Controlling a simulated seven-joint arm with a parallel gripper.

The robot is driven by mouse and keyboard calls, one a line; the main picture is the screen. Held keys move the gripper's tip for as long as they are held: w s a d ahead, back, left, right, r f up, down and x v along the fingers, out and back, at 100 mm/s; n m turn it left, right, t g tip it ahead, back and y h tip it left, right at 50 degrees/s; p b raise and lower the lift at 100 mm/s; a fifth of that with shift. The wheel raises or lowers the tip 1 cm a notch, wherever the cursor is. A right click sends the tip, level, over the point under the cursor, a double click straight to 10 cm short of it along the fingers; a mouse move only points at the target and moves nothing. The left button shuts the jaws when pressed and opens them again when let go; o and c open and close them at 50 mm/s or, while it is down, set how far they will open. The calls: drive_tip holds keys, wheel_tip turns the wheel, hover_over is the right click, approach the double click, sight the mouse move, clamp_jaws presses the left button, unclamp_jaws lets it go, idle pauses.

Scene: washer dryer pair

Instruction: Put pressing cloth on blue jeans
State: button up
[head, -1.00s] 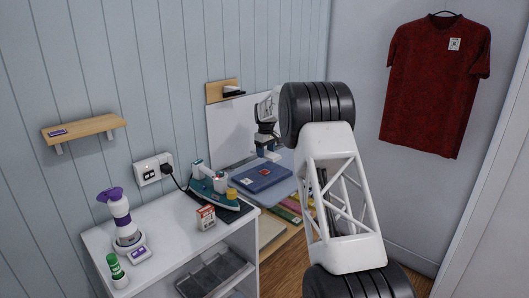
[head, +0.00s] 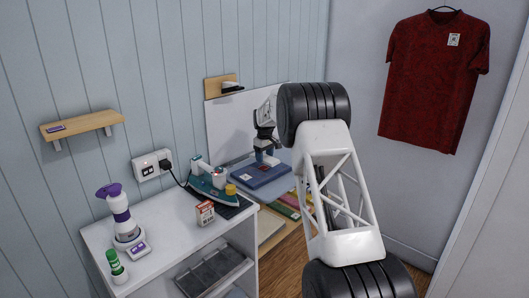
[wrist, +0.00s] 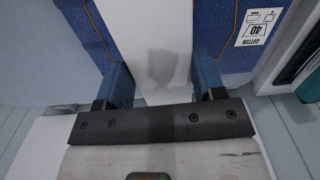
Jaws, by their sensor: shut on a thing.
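The folded blue jeans (head: 258,179) lie flat on the pale board beyond the white cabinet in the head view. Their dark denim with orange stitching shows on both sides in the wrist view (wrist: 226,40). My gripper (head: 265,158) is over the jeans. In the wrist view its blue fingers (wrist: 160,82) are shut on a plain white piece, which looks like the pressing cloth (wrist: 150,30). The cloth covers the middle of the jeans in that view. I cannot tell whether it touches them. My arm hides part of the board.
A teal iron (head: 207,184) stands on the white cabinet (head: 170,232), left of the jeans, near a small box (head: 205,213). A red shirt (head: 434,80) hangs at right.

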sight(264, 168)
drive_tip(key=shift+f, duration=1.45)
drive_tip(key=shift+f, duration=0.65)
idle(0.7)
drive_tip(key=o, duration=1)
drive_tip(key=shift+r, duration=3.9)
